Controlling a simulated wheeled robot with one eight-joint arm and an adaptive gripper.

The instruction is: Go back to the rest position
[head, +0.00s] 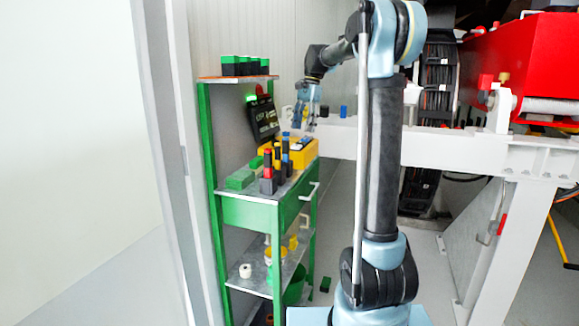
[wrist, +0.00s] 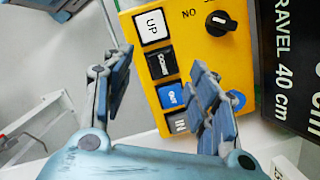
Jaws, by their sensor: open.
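My gripper (head: 307,112) hangs at the end of my bent arm, above the right side of the green workbench. In the wrist view my gripper (wrist: 161,62) is open, with its two fingers apart and nothing held between them. A yellow control box (wrist: 210,62) lies beyond the fingers. It has a white UP button (wrist: 151,25), a black button (wrist: 161,63), a blue OUT button (wrist: 171,95), a dark IN button (wrist: 179,122) partly behind the right finger, and a black knob (wrist: 220,22). The yellow box (head: 303,155) also shows on the bench in the head view. I cannot tell whether a finger touches it.
The green workbench (head: 247,212) carries a dark sign (head: 263,118), green blocks (head: 240,179) and several upright coloured-top items (head: 268,172). Its upper shelf (head: 235,79) holds green-topped blocks. A white beam (head: 450,148) and red machine (head: 525,65) stand right. Grey floor lies left, beyond the wall edge.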

